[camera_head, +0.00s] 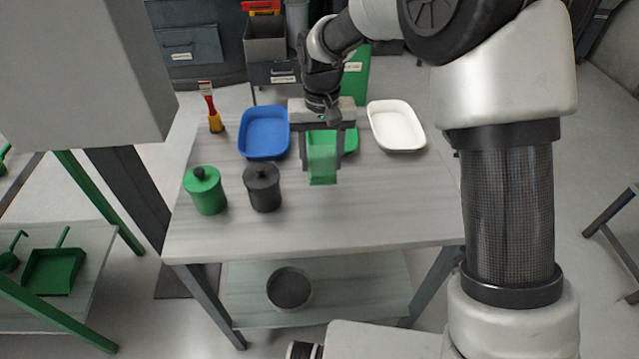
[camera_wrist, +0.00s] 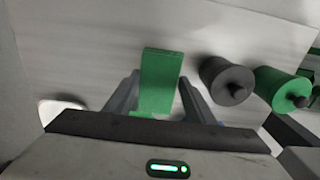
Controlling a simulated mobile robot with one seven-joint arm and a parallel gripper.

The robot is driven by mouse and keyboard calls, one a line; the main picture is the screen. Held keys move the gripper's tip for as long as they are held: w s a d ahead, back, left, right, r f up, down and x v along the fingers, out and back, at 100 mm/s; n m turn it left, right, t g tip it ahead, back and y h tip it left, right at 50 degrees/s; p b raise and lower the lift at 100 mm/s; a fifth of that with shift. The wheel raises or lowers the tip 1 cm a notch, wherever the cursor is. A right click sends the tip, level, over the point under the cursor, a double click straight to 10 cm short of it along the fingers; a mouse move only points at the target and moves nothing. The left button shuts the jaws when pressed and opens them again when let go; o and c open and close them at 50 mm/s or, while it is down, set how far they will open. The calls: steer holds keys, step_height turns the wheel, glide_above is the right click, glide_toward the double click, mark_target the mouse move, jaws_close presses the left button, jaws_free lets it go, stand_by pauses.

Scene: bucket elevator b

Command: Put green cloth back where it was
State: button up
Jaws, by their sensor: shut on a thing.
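The green cloth (camera_head: 322,168) is a folded, block-like piece held between the fingers of my gripper (camera_head: 320,150), above the middle of the grey table (camera_head: 330,222). In the wrist view the green cloth (camera_wrist: 161,80) stands out between the two fingers of my gripper (camera_wrist: 160,100). My gripper is shut on it. A green tray (camera_head: 351,140) sits on the table behind the cloth and is largely hidden by my gripper. A blue tray (camera_head: 264,133) lies to its left and a white tray (camera_head: 396,126) to its right.
A green canister (camera_head: 205,190) and a black canister (camera_head: 262,188) stand at the table's front left; a red-and-yellow brush (camera_head: 212,108) stands behind them. A dark round bowl (camera_head: 289,287) is on the lower shelf. The table's front right is clear. A green dustpan (camera_head: 53,270) lies on a left shelf.

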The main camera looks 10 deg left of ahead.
steer(key=shift+w+f, duration=0.1)
steer(key=shift+f, duration=0.2)
step_height(320, 180, down, 9)
steer(key=shift+f+b, duration=0.15)
steer(key=shift+b, duration=0.15)
steer(key=shift+f, duration=0.1)
steer(key=o, duration=0.9)
steer(key=shift+o, duration=0.2)
